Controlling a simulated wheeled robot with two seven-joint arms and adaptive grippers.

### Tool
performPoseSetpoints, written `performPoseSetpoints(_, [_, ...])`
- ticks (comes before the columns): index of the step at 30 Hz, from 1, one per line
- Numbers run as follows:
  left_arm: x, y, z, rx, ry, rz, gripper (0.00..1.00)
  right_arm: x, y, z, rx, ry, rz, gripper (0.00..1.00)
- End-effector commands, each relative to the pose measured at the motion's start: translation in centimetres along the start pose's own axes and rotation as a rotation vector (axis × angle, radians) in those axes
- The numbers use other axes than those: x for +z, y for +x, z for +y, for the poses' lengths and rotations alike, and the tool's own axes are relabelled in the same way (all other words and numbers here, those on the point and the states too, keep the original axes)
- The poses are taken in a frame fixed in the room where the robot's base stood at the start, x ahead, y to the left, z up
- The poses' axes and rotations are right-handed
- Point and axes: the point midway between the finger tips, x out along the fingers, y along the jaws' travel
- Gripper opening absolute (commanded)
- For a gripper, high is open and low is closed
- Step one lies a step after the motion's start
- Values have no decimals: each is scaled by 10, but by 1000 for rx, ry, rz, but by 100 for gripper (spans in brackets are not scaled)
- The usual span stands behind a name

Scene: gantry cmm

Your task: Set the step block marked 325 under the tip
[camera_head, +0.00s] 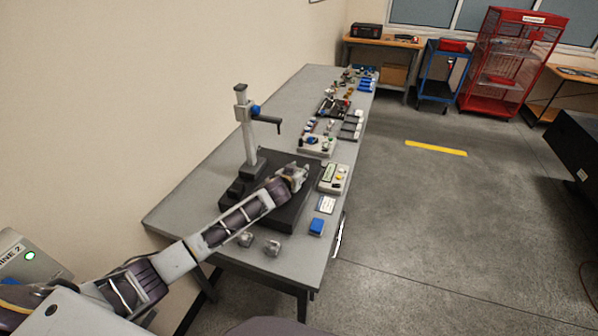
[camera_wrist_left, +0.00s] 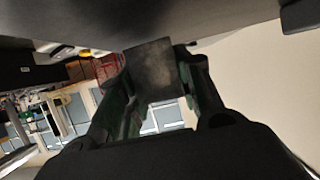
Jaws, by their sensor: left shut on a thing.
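My left gripper (camera_head: 297,172) is over the dark base plate (camera_head: 283,214) of the gauge stand, low and near its right side. In the left wrist view its fingers (camera_wrist_left: 160,80) are shut on a grey block (camera_wrist_left: 151,65), which shows between them; no number can be read on it. In the head view the block is too small and hidden to make out. The stand's column (camera_head: 247,130) carries a dark arm (camera_head: 266,120) whose tip (camera_head: 279,129) points down, above and left of the gripper. Two grey blocks (camera_head: 245,239) (camera_head: 273,247) sit on the table, markings unreadable.
The grey table (camera_head: 187,207) runs away from me along the wall.

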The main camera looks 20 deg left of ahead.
Motion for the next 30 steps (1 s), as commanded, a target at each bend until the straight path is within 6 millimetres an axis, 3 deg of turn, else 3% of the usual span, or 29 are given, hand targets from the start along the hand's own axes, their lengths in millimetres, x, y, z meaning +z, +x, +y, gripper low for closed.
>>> performPoseSetpoints(30, [2, 1, -45, 0, 0, 1, 2, 0, -2, 0, 0, 0, 0, 50])
